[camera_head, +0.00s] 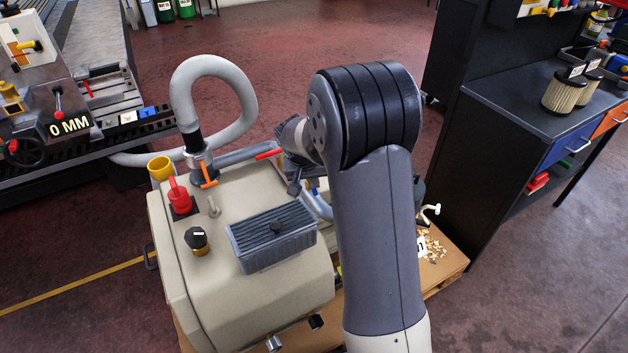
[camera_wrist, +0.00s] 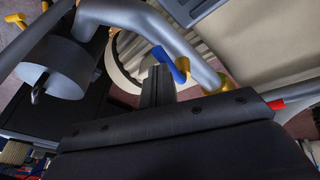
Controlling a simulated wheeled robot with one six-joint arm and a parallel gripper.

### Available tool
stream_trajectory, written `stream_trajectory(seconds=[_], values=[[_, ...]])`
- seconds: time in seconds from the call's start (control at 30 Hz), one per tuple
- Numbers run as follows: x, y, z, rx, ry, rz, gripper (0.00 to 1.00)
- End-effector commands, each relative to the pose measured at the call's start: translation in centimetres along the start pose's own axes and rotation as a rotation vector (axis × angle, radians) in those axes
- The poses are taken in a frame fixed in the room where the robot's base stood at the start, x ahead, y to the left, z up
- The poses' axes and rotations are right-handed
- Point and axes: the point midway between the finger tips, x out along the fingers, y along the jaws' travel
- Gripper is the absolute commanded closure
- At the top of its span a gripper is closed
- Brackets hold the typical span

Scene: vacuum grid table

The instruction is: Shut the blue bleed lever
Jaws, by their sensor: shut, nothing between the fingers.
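The blue bleed lever (camera_wrist: 170,64) shows in the wrist view, at an angle beside a bent grey pipe (camera_wrist: 190,55). A brass-coloured fitting (camera_wrist: 222,82) is on the pipe, to the right of the lever. My gripper (camera_wrist: 157,80) is shut and empty. Its fingertips are just below and left of the lever in the picture; I cannot tell whether they touch it. In the head view my arm hides most of the area around the lever, and I cannot make the lever out clearly there.
A beige vacuum unit (camera_head: 185,260) with a ribbed grey box (camera_head: 272,238), a red knob (camera_head: 180,195) and an orange lever (camera_head: 208,177) stands left of my arm. A grey cylinder (camera_wrist: 55,70) is close on the left in the wrist view. A dark workbench (camera_head: 535,110) stands right.

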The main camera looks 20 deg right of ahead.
Motion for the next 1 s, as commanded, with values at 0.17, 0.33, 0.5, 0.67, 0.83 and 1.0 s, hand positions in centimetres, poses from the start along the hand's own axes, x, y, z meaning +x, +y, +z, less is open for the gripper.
stream_trajectory(seconds=[0.17,0.33,0.5,0.67,0.83,1.0], values=[[0.4,0.0,0.5,-0.001,-0.014,0.004,1.00],[0.4,0.0,0.5,-0.001,-0.014,0.004,1.00],[0.5,0.0,0.5,-0.002,-0.015,0.004,1.00],[0.5,-0.4,0.3,-0.002,-0.015,0.003,1.00],[0.4,-1.2,-0.1,-0.003,-0.011,0.001,1.00],[0.3,-1.6,-0.5,-0.002,-0.007,-0.001,1.00]])
